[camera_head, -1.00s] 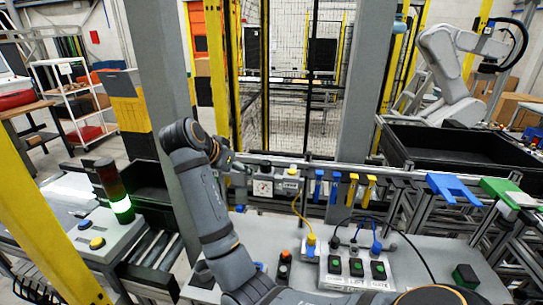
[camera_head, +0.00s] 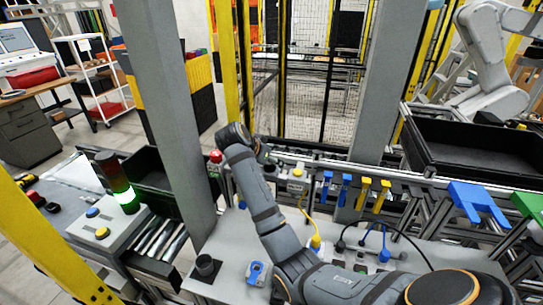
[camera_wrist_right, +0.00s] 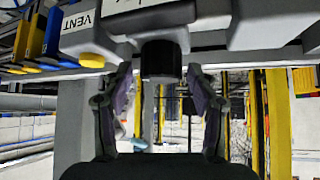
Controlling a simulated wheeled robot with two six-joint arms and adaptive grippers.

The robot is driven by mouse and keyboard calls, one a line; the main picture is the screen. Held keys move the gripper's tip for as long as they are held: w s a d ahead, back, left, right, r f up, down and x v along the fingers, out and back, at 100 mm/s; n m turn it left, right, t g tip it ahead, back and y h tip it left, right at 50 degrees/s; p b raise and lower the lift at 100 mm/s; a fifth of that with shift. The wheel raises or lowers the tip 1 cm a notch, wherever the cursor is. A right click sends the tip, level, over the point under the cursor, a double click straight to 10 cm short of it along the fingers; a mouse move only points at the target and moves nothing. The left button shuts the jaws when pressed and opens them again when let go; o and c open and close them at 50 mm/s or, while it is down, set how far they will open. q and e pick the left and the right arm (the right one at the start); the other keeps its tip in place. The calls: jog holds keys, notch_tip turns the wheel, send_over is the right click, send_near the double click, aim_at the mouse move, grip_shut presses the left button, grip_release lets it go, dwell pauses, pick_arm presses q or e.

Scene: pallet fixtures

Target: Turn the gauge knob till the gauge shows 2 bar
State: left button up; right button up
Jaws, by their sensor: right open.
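The round black gauge knob (camera_wrist_right: 160,62) shows in the right wrist view, under a grey housing at the top middle. My right gripper (camera_wrist_right: 160,78) is open, one finger on each side of the knob, with small gaps visible between the fingers and the knob. In the head view my right arm comes in from the lower right, and the right gripper (camera_head: 266,157) is small and partly hidden at the rail. The gauge dial is hidden behind my arm there, so I cannot read its pressure. My left gripper is not in view.
A VENT box (camera_wrist_right: 80,22) with a yellow button (camera_wrist_right: 97,59) sits beside the knob. Blue and yellow hooks (camera_head: 346,187) hang along the rail. A grey post (camera_head: 170,110) stands left of my right arm. A blue-topped device (camera_head: 256,273) is on the bench.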

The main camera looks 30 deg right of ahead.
jog(key=shift+d+f, duration=0.15)
jog(key=shift+f, duration=0.05)
jog(key=shift+a, duration=0.3)
jog(key=shift+c, duration=0.5)
jog(key=shift+d+f, duration=0.1)
jog(key=shift+d, duration=0.05)
jog(key=c, duration=1.1)
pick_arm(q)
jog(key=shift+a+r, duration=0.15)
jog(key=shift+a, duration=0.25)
